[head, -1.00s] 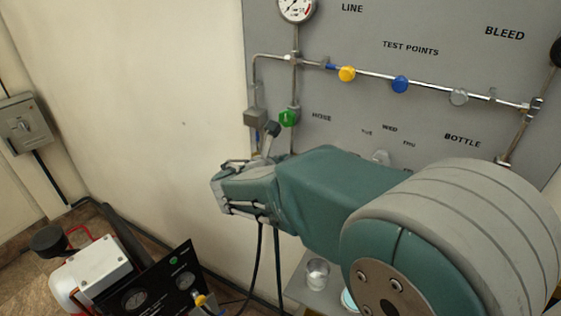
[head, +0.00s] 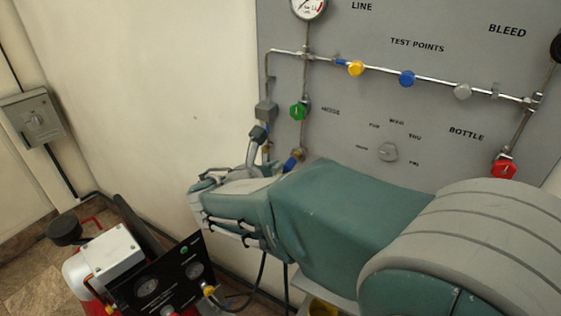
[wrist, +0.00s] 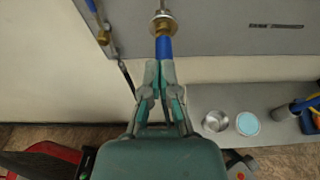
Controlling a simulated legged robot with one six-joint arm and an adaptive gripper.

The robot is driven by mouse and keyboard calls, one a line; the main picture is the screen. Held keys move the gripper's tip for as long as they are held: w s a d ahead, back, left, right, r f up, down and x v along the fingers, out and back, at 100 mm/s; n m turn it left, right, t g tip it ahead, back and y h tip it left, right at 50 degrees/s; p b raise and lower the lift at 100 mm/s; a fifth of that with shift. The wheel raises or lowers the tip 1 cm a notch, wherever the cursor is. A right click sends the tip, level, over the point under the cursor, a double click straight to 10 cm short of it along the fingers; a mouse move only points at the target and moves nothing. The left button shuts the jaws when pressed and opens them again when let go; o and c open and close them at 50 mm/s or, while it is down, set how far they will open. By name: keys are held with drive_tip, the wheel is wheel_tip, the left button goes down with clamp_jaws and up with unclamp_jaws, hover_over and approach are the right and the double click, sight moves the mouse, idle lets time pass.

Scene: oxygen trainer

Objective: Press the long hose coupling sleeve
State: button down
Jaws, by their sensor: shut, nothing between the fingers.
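A second coupling with brass (wrist: 103,38) and blue parts is to the left. In the head view a blue fitting (head: 292,162) shows just above my arm, beside a partly hidden brass fitting (head: 266,151). My fingertips are hard to make out there.
The panel (head: 340,150) carries a green knob (head: 298,111), a grey dial (head: 387,152) and a red knob (head: 504,169). A shelf below holds a metal cup (wrist: 216,121) and a pale blue-topped container (wrist: 248,124). A black-panelled unit (head: 160,283) stands at lower left.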

drive_tip(key=v, duration=0.5)
drive_tip(key=shift+a, duration=0.1)
drive_tip(key=shift+d+r, duration=0.1)
drive_tip(key=shift+d, duration=0.1)
drive_tip(key=s+d+f+m+g+y, duration=0.1)
drive_tip(key=s+d+m+g, duration=0.35)
drive_tip(key=d+m, duration=0.3)
drive_tip(key=s+d+f+m+g+y, duration=0.1)
drive_tip(key=s+d+f+m+g, duration=0.15)
drive_tip(key=s+d+m, duration=0.4)
drive_tip(key=s+d+m+y, duration=0.3)
drive_tip(key=s+m+y, duration=0.2)
drive_tip(key=m, duration=1)
drive_tip(key=s, duration=0.3)
drive_tip(key=shift+s+f+m+y, duration=0.2)
drive_tip(key=shift+m+y, duration=0.1)
drive_tip(key=shift+y, duration=0.1)
